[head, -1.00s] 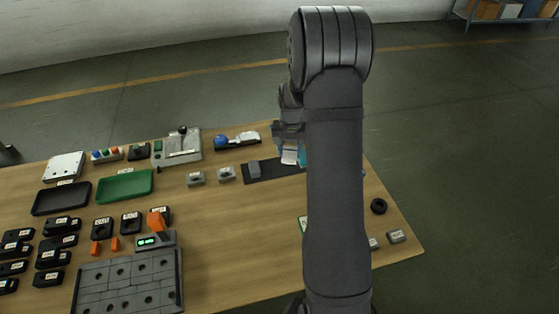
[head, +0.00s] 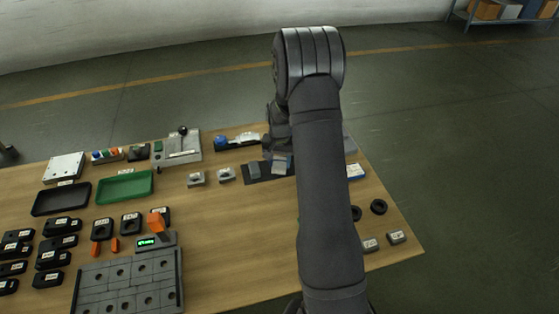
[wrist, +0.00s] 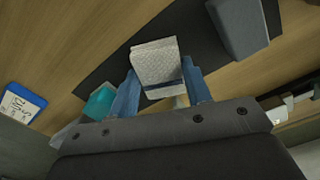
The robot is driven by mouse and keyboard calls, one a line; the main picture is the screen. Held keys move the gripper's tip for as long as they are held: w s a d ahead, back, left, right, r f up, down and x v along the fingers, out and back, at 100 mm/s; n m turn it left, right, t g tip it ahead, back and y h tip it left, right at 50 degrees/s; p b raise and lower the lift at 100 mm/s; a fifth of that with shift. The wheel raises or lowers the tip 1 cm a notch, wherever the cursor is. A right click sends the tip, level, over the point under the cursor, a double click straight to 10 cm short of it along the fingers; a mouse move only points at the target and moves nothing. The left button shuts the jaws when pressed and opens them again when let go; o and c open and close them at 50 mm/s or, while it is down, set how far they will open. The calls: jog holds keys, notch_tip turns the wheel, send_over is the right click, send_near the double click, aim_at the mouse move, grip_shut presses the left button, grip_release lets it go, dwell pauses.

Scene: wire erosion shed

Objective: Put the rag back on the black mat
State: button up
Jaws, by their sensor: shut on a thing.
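My gripper (wrist: 161,80) has blue fingers and is shut on the folded whitish rag (wrist: 157,62), which sits between them. The rag also shows as a small pale patch (head: 279,167) below my wrist in the head view, where the arm partly hides it. The black mat (head: 265,177) lies at the back right of the table and passes behind the rag in the wrist view (wrist: 190,30). The rag is over the mat in both views; I cannot tell whether it touches it.
A grey block (head: 254,170) stands on the mat, left of the rag; it is at the upper right in the wrist view (wrist: 238,25). A teal thing (wrist: 100,102) and a blue-edged white label (wrist: 20,104) lie on the other side. Two small grey blocks (head: 226,174) stand left of the mat.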

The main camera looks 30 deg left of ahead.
aim_at(279, 163)
jog(key=o, duration=1)
notch_tip(279, 163, up, 12)
jog(key=shift+r, duration=0.15)
notch_tip(279, 163, down, 12)
jog(key=shift+f, duration=0.1)
jog(key=shift+r, duration=1.8)
